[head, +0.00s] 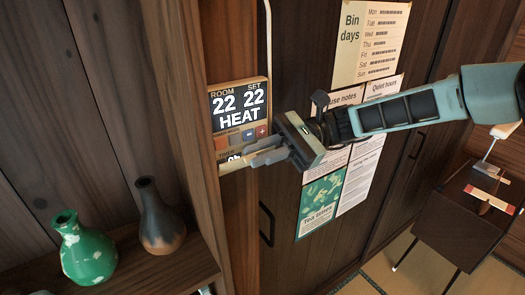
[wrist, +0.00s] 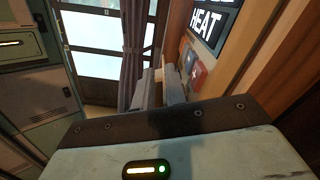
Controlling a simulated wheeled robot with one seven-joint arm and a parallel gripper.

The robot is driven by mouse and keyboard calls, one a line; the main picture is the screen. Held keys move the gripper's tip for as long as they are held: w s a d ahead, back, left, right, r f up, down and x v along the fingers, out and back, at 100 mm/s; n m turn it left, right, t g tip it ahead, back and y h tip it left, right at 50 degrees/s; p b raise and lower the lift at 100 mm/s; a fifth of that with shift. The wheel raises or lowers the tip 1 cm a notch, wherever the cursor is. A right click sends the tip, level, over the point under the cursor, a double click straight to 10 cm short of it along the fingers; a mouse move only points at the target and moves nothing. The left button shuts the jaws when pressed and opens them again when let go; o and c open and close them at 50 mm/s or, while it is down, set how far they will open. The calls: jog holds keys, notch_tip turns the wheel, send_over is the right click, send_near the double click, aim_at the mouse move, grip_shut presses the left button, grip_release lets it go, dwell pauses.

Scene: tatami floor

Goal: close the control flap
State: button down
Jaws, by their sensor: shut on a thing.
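The control panel (head: 240,108) is mounted on the wooden post and reads ROOM 22, SET 22, HEAT. Below its screen is a row of coloured buttons, with a blue minus and a red plus; it also shows in the wrist view (wrist: 208,22). My gripper (head: 232,163) is at the panel's lower part, in front of the timer area. Its two grey fingers (wrist: 163,80) are closed on a thin, pale edge that I take to be the control flap. The fingers hide most of the flap, so its exact angle cannot be told.
A green vase (head: 86,252) and a dark brown vase (head: 160,222) stand on the shelf at lower left. Paper notices (head: 372,40) hang on the dark doors to the right. A small dark table (head: 455,230) with items on it stands at far right.

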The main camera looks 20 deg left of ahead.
jog(key=shift+f, duration=0.15)
jog(key=c, duration=1.6)
grip_release()
jog(key=shift+o, duration=0.5)
